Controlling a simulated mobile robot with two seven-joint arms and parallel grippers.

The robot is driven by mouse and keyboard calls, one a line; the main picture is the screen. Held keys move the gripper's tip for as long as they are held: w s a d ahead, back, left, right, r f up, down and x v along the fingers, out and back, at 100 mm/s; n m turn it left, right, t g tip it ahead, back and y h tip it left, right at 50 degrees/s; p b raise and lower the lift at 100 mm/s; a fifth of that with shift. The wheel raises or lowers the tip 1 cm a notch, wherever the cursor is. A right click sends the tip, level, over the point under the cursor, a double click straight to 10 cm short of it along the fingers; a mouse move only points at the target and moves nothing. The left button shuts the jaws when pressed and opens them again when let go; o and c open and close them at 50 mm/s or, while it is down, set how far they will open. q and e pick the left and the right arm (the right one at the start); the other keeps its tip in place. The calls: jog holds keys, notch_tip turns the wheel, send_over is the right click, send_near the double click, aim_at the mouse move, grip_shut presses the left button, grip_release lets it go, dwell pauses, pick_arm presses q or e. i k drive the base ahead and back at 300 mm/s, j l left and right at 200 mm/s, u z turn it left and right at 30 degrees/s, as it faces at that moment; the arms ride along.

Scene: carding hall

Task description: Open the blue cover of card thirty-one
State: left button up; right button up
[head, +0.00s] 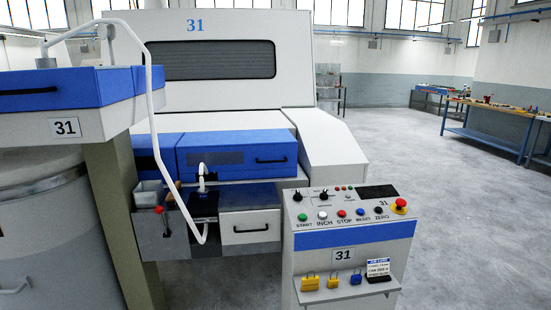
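The card (290,100) stands in the middle of the head view, with a blue "31" on its tall white upper panel. A long blue cover (225,142) runs across its front below that panel. It looks shut. A black bar handle (270,161) is on the cover's front face near the right end, and a dark strip is further left on it. The cover's left end is partly hidden behind a white tube and a post. Neither of my grippers is in view.
At left stands a coiler with a blue top (60,88), above a large can (45,230). A white tube (150,110) arches from it down to the card's front. A control console (350,236) stands in front at right. Grey floor (445,190) is free beyond it; workbenches (490,125) stand farther back.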

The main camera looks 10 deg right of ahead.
aim_at(235, 154)
jog(key=i+j+z, duration=0.3)
jog(key=i, duration=0.35)
jog(key=i+j+z, duration=0.3)
jog(key=i+j, duration=0.15)
jog(key=i, duration=0.15)
